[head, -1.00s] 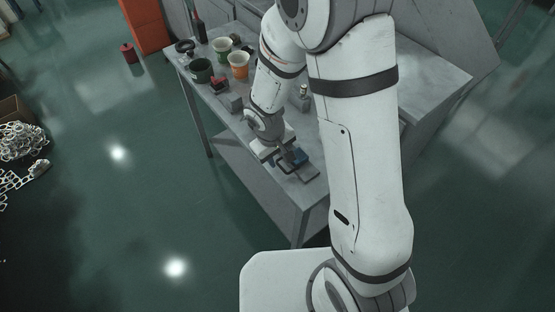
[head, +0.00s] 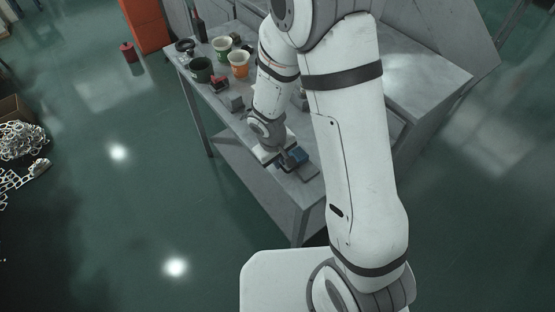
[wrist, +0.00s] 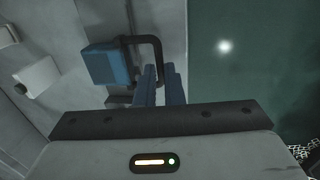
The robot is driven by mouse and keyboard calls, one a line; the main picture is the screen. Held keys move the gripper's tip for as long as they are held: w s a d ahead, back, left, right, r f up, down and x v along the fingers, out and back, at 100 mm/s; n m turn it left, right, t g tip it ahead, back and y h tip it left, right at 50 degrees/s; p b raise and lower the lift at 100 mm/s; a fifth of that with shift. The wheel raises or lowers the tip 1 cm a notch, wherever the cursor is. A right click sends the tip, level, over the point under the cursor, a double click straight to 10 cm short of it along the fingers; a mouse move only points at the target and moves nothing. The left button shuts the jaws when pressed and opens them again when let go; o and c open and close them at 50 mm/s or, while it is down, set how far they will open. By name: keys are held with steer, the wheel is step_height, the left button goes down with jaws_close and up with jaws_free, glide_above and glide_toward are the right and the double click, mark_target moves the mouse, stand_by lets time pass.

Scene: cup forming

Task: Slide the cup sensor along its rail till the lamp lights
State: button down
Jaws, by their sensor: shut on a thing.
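The cup sensor, a blue block (head: 297,156) with a dark bent bar, sits near the front end of the bench. In the wrist view the blue block (wrist: 106,63) lies left of the fingers, and its dark bar (wrist: 158,48) reaches down to them. My gripper (wrist: 160,86) is shut on that bar, though the exact contact is partly hidden. In the head view my gripper (head: 284,160) is beside the blue block. A dark grey strip (head: 308,173), perhaps the rail, shows under the block. I cannot make out a lamp on the sensor.
Farther back on the bench (head: 312,205) stand a dark green cup (head: 202,70), a white-green cup (head: 222,47), an orange cup (head: 238,65), a dark bottle (head: 199,28), a red item (head: 219,84) and a grey block (head: 237,103). Green floor lies left of the bench.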

steer(key=shift+w+a+f+b, duration=0.15)
steer(key=shift+b, duration=0.45)
steer(key=c, duration=1.5)
jaws_free()
steer(key=shift+c, duration=0.2)
steer(key=shift+r, duration=0.25)
step_height(320, 180, up, 8)
steer(key=a, duration=0.1)
steer(key=shift+s+f, duration=0.25)
steer(key=shift+s, duration=0.15)
